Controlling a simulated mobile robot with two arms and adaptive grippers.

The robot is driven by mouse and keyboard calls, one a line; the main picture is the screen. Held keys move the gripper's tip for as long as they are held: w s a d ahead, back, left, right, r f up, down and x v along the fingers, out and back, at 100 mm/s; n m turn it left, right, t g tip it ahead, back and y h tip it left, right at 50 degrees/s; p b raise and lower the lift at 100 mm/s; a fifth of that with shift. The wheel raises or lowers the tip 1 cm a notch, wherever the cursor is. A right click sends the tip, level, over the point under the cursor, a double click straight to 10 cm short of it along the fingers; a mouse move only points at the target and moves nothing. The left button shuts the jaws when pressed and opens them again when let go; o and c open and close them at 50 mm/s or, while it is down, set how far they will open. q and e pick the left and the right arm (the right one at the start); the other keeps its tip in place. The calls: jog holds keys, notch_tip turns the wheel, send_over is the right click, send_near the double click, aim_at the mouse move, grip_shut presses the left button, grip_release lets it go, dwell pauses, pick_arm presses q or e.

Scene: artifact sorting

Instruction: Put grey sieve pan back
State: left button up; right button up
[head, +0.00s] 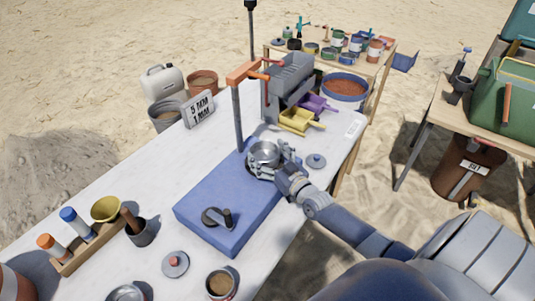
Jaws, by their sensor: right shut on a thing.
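The grey sieve pan (264,152) is a round metal pan near the back edge of the blue block (222,207) on the white table. My right gripper (284,160) comes in from the right and is shut on the pan's right side. Whether the pan rests on a surface or is held just above it, I cannot tell. My left gripper does not show.
The white table (165,172) holds an orange-topped post (239,115), a grey machine (288,78), a yellow scoop (297,120), a purple scoop (317,104) and a sign (199,109). A small grey lid (316,160) lies right of the pan. Cups and bottles stand at the front left.

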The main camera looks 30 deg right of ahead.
jog(key=shift+f, duration=0.3)
jog(key=o, duration=1.2)
jog(key=shift+c, duration=0.2)
jog(key=shift+r, duration=0.3)
jog(key=shift+r+p, duration=0.45)
jog(key=shift+p, duration=0.05)
jog(key=s+b, duration=0.1)
jog(key=s, duration=1.1)
jog(key=shift+d+f, duration=0.15)
jog(key=shift+f, duration=0.05)
